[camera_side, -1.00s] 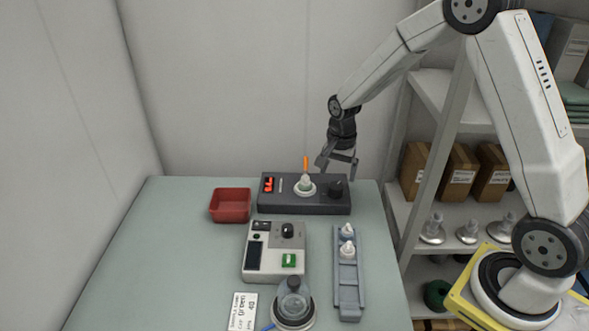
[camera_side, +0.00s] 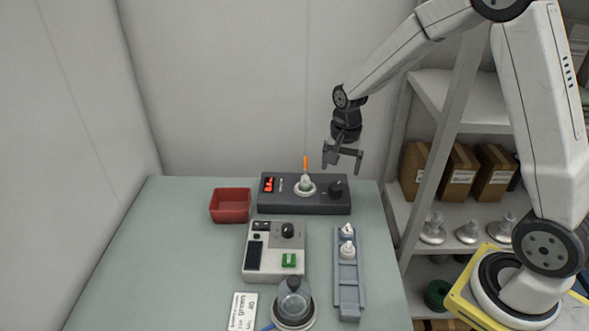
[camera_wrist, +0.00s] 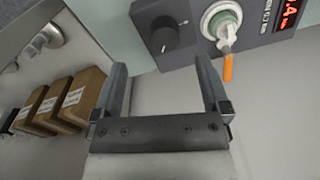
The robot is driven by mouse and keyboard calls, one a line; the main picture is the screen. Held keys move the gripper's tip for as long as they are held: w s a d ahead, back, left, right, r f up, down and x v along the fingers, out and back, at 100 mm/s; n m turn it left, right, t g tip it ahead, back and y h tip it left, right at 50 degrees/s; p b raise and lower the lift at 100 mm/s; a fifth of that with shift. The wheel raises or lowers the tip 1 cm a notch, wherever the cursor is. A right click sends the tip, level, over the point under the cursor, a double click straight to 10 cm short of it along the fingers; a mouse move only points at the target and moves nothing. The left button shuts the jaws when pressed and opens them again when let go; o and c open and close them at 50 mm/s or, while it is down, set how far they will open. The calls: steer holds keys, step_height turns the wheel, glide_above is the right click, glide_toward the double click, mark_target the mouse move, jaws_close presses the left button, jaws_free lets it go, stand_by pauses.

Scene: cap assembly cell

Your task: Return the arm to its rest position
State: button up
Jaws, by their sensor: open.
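My gripper (camera_side: 342,160) is open and empty, in the air above and behind the right end of the dark console (camera_side: 330,206). In the wrist view its two fingers (camera_wrist: 162,85) stand wide apart with nothing between them. A white cap-like part with a green band (camera_side: 305,184) sits on the console's round seat, with an orange stick (camera_side: 306,163) upright above it. In the wrist view the green-and-white part (camera_wrist: 222,22), the orange stick (camera_wrist: 228,68) and a black knob (camera_wrist: 164,35) are seen beyond the fingers.
A red tray (camera_side: 230,219) stands left of the console. A grey control box (camera_side: 258,272), a rail with white caps (camera_side: 348,290) and a glass dome (camera_side: 294,290) stand in front. A shelf with cardboard boxes (camera_side: 460,172) is at the right. The table's left side is clear.

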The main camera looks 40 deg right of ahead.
steer(key=s+a+r+n+t, duration=0.1)
steer(key=s+a+n, duration=0.2)
steer(key=s+n, duration=0.3)
steer(key=s+a+n+t, duration=0.1)
steer(key=s+a+n, duration=0.2)
steer(key=s+n, duration=0.2)
steer(key=s, duration=0.2)
steer(key=shift+s+a+r+n, duration=0.25)
steer(key=shift+s+r+n, duration=0.1)
steer(key=shift+r+n, duration=0.05)
steer(key=shift+w, duration=0.1)
stand_by(1.3)
